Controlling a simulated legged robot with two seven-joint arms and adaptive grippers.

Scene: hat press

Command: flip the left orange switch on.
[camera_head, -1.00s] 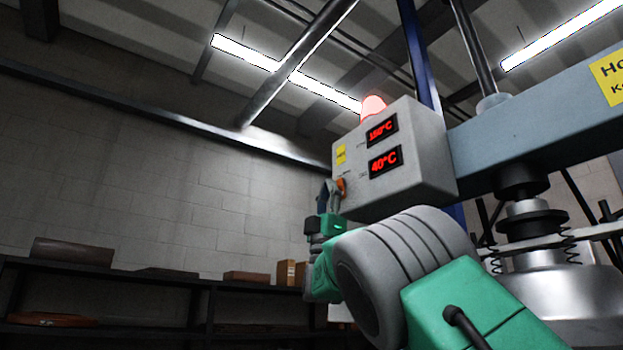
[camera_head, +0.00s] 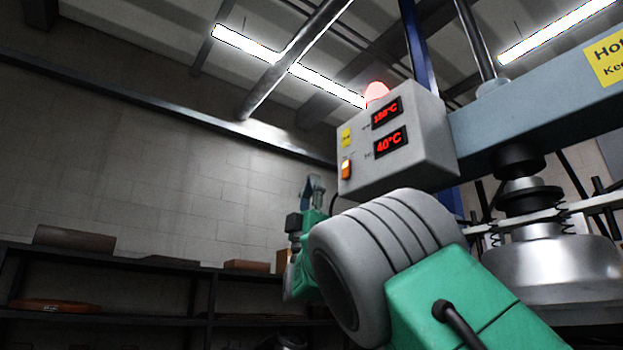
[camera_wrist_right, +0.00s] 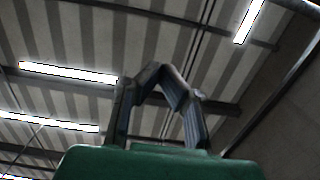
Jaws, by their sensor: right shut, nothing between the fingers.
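The orange switch (camera_head: 346,169) is on the lower left of the grey control box's front face in the head view. It is fully uncovered and looks bright, as if lit. Only one orange switch shows. My right gripper (camera_head: 314,183) is left of the box and a little below the switch, apart from both. In the right wrist view its fingers (camera_wrist_right: 165,72) come together at the tips with nothing between them. My left gripper is in neither view.
The control box (camera_head: 425,140) has two red displays and a red lamp (camera_head: 376,93) on top. The blue-grey press beam (camera_head: 540,110) extends to its right, above a metal hat press form (camera_head: 555,265). Dark shelves (camera_head: 150,308) with boxes line the back wall.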

